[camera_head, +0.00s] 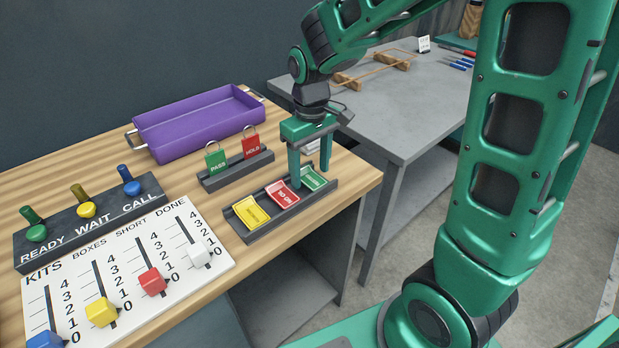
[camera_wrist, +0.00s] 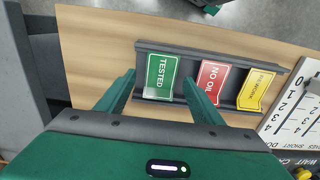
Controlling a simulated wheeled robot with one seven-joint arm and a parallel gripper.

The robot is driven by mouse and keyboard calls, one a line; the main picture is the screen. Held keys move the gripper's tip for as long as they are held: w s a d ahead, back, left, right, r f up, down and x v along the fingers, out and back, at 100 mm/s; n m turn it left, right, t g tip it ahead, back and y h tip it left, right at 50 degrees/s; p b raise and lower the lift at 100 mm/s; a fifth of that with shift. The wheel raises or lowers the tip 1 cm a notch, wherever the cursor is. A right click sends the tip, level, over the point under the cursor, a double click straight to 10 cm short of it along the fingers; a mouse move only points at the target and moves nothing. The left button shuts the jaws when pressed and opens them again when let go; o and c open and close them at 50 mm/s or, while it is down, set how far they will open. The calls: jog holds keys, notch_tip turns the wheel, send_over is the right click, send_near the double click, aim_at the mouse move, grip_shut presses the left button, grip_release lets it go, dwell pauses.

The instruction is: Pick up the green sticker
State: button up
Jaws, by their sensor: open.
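The green sticker (camera_head: 314,179), marked TESTED, lies at the right end of a dark grey tray (camera_head: 248,237) on the wooden bench. In the wrist view, the green sticker (camera_wrist: 161,75) is nearest my gripper. My gripper (camera_head: 309,174) points down over that end of the tray, open and empty. In the wrist view, the fingertips of my gripper (camera_wrist: 160,83) appear on either side of the green sticker. One finger partly hides it in the head view. I cannot tell how high the fingertips are.
A red NO OIL sticker (camera_head: 283,194) and a yellow sticker (camera_head: 251,214) share the tray. Behind stand green PASS (camera_head: 216,159) and red HOLD (camera_head: 251,148) padlocks in a holder. A purple bin (camera_head: 190,125) is at the back; a slider board (camera_head: 130,265) is at left.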

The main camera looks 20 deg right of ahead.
jog(key=shift+f, duration=0.25)
dwell(0.5)
jog(key=shift+c, duration=0.6)
jog(key=c, duration=1)
